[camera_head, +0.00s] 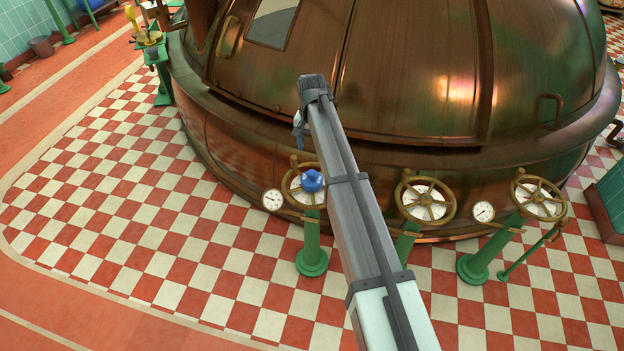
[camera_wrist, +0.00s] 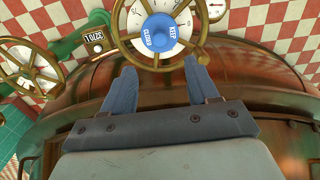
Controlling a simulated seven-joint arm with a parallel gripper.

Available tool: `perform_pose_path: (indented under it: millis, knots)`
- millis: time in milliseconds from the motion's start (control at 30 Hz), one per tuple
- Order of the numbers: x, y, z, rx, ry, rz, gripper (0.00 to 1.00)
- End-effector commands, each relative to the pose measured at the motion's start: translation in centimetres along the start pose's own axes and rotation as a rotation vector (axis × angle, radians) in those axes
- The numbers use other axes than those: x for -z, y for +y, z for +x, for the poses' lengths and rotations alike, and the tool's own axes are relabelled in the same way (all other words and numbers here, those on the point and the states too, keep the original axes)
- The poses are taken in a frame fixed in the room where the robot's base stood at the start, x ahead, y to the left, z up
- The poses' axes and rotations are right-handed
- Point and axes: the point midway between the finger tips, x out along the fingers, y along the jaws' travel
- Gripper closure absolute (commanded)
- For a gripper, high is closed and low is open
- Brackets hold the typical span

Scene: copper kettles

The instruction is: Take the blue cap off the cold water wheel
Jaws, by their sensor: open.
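The blue cap (camera_head: 312,181) sits on the hub of the cold water wheel (camera_head: 284,186), a brass handwheel with a pale dial on a green pedestal. In the wrist view the cap (camera_wrist: 160,32) is round, with white lettering that includes "KEEP" and "CLOSED", at the middle of the wheel (camera_wrist: 115,28). My gripper (camera_wrist: 160,68) is open and empty. Its two blue-grey fingers point toward the wheel, their tips beside the near part of the rim, short of the cap. In the head view my gripper (camera_head: 299,126) is mostly hidden behind my arm.
The large copper kettle (camera_head: 400,70) fills the space behind the wheels. Two more brass wheels (camera_head: 425,201) and (camera_head: 539,198) stand to the right on green pedestals. A small gauge (camera_head: 272,199) is just left of the capped wheel. Open checkered floor (camera_head: 150,220) lies to the left.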

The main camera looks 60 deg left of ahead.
Motion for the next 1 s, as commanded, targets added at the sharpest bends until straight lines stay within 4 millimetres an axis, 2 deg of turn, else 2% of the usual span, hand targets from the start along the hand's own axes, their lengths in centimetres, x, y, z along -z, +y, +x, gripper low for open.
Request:
perform_pose_path:
  millis: [500, 767, 1000]
  knots:
    - [0.0, 0.0, 7.5, 0.0, 0.0, -0.002, 0.41]
    - [0.1, 0.0, 8.8, 0.0, 0.001, -0.003, 0.41]
    - [0.3, 0.1, 11.7, 0.0, 0.0, -0.003, 0.41]
